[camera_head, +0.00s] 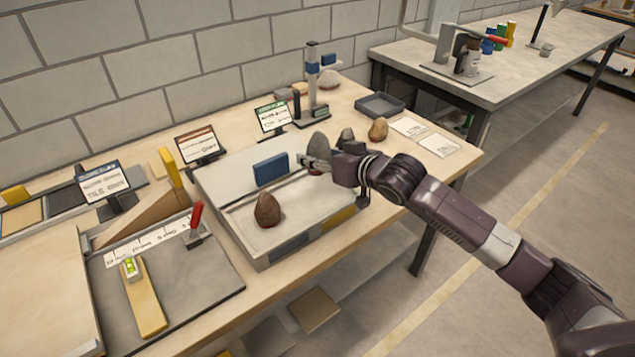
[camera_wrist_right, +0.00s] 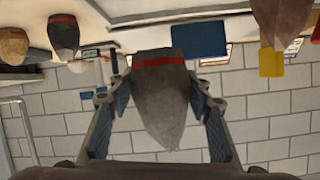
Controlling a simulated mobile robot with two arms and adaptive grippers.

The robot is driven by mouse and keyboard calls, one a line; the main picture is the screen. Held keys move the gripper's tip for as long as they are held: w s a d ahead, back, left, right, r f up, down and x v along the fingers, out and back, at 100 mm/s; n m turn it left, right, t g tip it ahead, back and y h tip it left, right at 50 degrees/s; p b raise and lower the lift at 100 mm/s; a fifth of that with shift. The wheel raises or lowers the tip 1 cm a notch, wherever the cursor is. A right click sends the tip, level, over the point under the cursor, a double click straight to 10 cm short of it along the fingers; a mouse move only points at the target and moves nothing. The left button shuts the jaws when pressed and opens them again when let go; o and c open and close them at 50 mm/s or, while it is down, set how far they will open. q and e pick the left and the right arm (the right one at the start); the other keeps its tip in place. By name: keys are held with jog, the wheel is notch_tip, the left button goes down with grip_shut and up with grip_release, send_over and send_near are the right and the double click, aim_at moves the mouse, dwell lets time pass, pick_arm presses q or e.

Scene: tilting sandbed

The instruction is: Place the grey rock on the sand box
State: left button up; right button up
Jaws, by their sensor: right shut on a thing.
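My right gripper (camera_head: 312,162) is shut on the grey rock (camera_head: 318,143), over the right part of the sand box (camera_head: 228,175). In the right wrist view the grey rock (camera_wrist_right: 162,100) sits between both fingers; it has a red band and a pointed end. I cannot tell whether the rock touches the sand. The sand box is a shallow pale box on the bench. A brown rock (camera_head: 267,209) stands at its front left, and a blue block (camera_head: 270,169) stands near its middle. My left gripper is not in view.
A dark grey rock (camera_head: 345,137) and a tan rock (camera_head: 379,130) stand right of the box, near a grey tray (camera_head: 380,105) and paper cards (camera_head: 438,146). A stand (camera_head: 312,85) rises behind.

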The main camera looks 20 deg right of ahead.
jog(key=shift+f, duration=3.95)
jog(key=shift+f, duration=0.1)
jog(key=shift+f, duration=0.1)
jog(key=o, duration=1.6)
jog(key=shift+f, duration=0.1)
jog(key=shift+r+v, duration=0.2)
jog(key=shift+v, duration=5.9)
